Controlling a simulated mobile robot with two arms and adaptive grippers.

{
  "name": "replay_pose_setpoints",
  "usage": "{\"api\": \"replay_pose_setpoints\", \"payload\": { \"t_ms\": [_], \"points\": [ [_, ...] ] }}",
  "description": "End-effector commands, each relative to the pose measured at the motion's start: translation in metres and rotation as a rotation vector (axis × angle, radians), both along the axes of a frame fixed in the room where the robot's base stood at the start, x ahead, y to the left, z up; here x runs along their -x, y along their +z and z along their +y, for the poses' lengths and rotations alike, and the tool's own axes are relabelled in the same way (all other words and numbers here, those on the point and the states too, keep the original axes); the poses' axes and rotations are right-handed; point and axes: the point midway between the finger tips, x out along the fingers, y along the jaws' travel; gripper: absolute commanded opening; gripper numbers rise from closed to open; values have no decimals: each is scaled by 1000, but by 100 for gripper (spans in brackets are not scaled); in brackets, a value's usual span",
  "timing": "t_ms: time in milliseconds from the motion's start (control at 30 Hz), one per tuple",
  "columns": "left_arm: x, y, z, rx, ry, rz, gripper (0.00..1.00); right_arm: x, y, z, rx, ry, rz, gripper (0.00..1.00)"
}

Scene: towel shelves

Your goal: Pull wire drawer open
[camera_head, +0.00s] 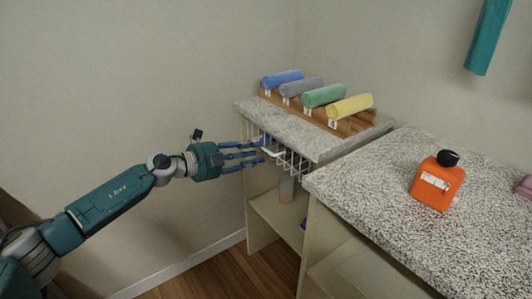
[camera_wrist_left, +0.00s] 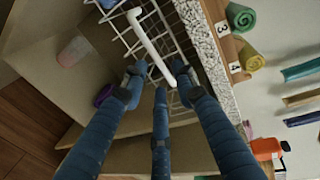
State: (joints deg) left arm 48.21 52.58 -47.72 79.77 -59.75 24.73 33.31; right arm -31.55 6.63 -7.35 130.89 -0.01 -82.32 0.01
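The white wire drawer (camera_head: 290,163) hangs under the speckled stone top of the far cabinet. In the left wrist view its wire grid (camera_wrist_left: 182,38) and a thick white handle bar (camera_wrist_left: 148,42) show close up. My left gripper (camera_head: 262,150) reaches in from the left, with its fingers pointing at the drawer front. In the left wrist view the fingers of my left gripper (camera_wrist_left: 160,82) are spread apart, with the lower end of the handle between their tips. I cannot tell whether they touch it. My right gripper is not in view.
Blue, grey, green and yellow rolled towels (camera_head: 323,95) lie on a wooden rack on the stone top (camera_head: 290,128). An orange bottle (camera_head: 437,182) stands on the nearer counter (camera_head: 385,225). Floor is free before the cabinet.

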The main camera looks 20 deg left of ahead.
Motion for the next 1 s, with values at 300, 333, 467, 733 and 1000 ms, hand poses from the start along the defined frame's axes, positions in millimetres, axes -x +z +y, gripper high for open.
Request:
{"api": "replay_pose_setpoints", "payload": {
  "t_ms": [300, 333, 467, 733, 1000],
  "points": [
    [-36, -10, -27, 2, 1, -1, 29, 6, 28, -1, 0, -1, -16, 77],
    [-37, -11, -29, 1, 1, 0, 29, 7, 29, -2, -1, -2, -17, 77],
    [-40, -11, -31, 1, 1, 0, 29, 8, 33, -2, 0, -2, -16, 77],
    [-40, -11, -31, 1, 1, 0, 19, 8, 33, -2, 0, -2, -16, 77],
    [-40, -11, -31, 1, 1, 0, 0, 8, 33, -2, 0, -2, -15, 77]
  ]
}}
